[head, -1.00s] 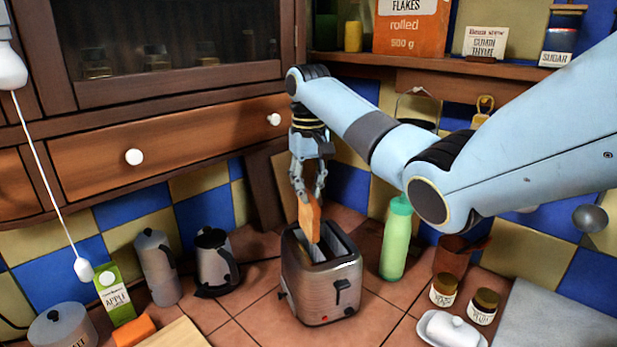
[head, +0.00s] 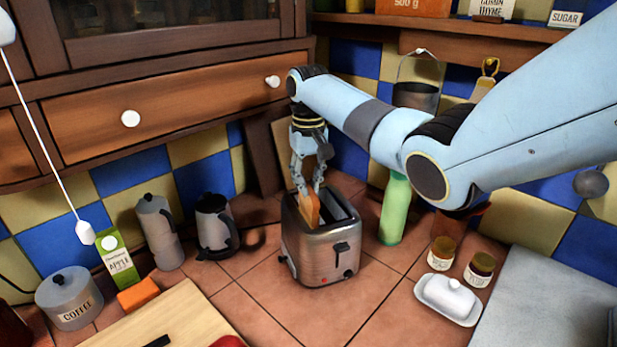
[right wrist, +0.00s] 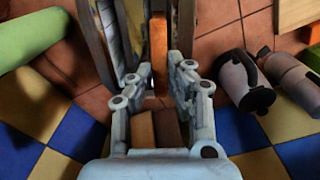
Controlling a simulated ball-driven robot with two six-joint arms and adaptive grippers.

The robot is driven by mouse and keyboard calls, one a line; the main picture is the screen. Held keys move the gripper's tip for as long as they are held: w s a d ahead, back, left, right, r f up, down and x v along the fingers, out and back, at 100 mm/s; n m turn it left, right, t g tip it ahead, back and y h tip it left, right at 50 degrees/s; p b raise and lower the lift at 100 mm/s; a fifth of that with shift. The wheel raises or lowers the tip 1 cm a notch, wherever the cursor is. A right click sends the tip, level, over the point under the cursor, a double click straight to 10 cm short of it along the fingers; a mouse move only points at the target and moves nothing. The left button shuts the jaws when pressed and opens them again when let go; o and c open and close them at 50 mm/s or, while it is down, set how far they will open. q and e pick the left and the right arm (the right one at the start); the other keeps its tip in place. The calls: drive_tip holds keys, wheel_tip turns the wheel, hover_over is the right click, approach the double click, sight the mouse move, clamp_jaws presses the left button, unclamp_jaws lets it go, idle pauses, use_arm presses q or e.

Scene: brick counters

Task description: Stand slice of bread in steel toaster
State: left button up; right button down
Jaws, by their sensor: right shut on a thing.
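The steel toaster (head: 320,250) stands upright on the tiled counter, its two slots facing up and its lever on the front side. The slice of bread (head: 308,209) is upright, its lower part inside the near-left slot and its upper part showing above the rim. My right gripper (head: 308,188) comes from above and is shut on the top of the slice. In the right wrist view the bread (right wrist: 159,50) shows as a narrow orange-brown edge between the fingers, beside the toaster's walls (right wrist: 97,40). The bread's bottom is hidden in the slot. My left gripper is not in view.
A green bottle (head: 394,212) stands close to the toaster's right. A kettle (head: 213,226) and moka pot (head: 158,232) stand to its left. Jars (head: 441,253) and a butter dish (head: 448,299) are at the right. The tiles before the toaster are clear.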

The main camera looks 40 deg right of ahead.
drive_tip(key=c, duration=1.2)
unclamp_jaws()
wheel_tip(320, 180, up, 12)
drive_tip(key=shift+f, duration=0.1)
